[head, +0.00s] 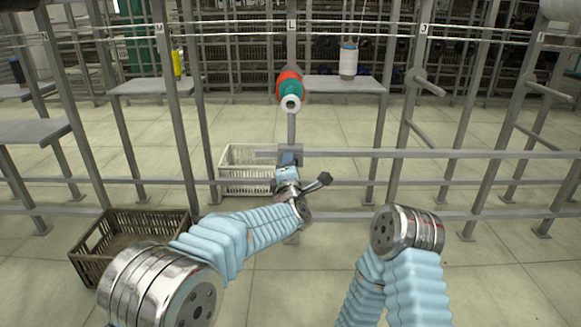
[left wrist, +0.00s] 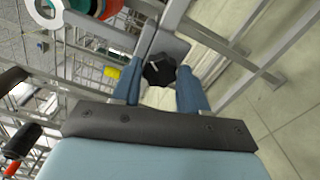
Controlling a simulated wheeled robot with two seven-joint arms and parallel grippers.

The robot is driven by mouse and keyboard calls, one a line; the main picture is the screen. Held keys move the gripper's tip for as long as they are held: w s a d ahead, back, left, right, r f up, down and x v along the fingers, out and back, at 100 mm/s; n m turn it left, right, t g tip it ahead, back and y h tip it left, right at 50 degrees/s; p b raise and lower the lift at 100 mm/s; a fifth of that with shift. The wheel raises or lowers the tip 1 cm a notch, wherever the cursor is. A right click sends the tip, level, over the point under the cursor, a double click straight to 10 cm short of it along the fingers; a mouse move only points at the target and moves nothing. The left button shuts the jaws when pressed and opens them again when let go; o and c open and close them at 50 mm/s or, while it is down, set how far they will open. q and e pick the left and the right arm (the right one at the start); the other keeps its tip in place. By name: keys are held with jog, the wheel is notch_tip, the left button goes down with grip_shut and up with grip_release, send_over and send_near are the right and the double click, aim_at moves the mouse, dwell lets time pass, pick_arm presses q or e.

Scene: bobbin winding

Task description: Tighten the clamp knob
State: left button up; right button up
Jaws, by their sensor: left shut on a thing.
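The clamp knob (left wrist: 158,70) is black and lobed, with a pale mark on its face. In the left wrist view it sits between the two blue fingers of my left gripper (left wrist: 160,84), which is shut on it. The knob is on a grey clamp block (left wrist: 168,46). In the head view my left gripper (head: 289,158) reaches the grey rail below the bobbin, and it hides the knob. Only links of my right arm show at the lower right; its gripper is not in view.
A red and green bobbin with a white core (head: 290,96) is above the rail. A white crate (head: 245,186) stands behind the rail, and a brown crate (head: 122,228) is at left. A white spool (head: 348,61) stands on a shelf (head: 335,84). Upright posts stand on both sides.

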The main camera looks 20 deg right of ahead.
pick_arm(q)
jog(key=m+p, duration=1)
jog(key=m, duration=1.8)
jog(key=shift+f+m, duration=0.15)
jog(key=shift+m, duration=0.15)
dwell(0.3)
jog(key=o, duration=1.1)
jog(key=shift+c, duration=0.2)
jog(key=shift+s, duration=0.1)
